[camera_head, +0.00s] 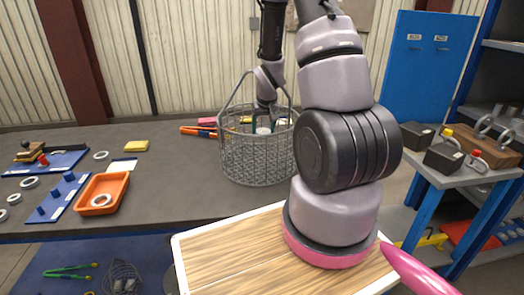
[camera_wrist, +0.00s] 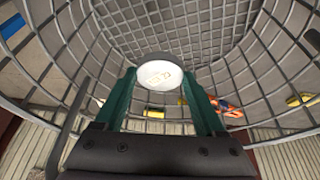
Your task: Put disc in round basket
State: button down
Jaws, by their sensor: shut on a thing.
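The round basket (camera_head: 258,165) is a grey wire-mesh basket with a tall arched handle, standing on the dark table. My gripper (camera_head: 265,121) points down into the basket's mouth, inside its rim. In the wrist view, my gripper (camera_wrist: 158,84) has its two green fingers shut on the white disc (camera_wrist: 160,73), which has faint marks on its face. The basket's mesh wall (camera_wrist: 200,40) surrounds the disc in that view. The disc shows small in the head view (camera_head: 264,130). I cannot tell whether it touches the basket floor.
An orange tray (camera_head: 84,209) with a ring in it, blue boards, loose rings and a yellow block (camera_head: 136,146) lie at the table's left.

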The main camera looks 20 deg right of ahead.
notch_tip(320, 180, down, 9)
jog(key=shift+f, duration=0.15)
jog(key=shift+w+d+f, duration=0.3)
jog(key=shift+w+d, duration=0.4)
jog(key=shift+d, duration=0.05)
jog(key=shift+w+d+f, duration=0.25)
jog(key=shift+w+d, duration=0.4)
jog(key=shift+d, duration=0.1)
jog(key=shift+f, duration=0.15)
grip_release()
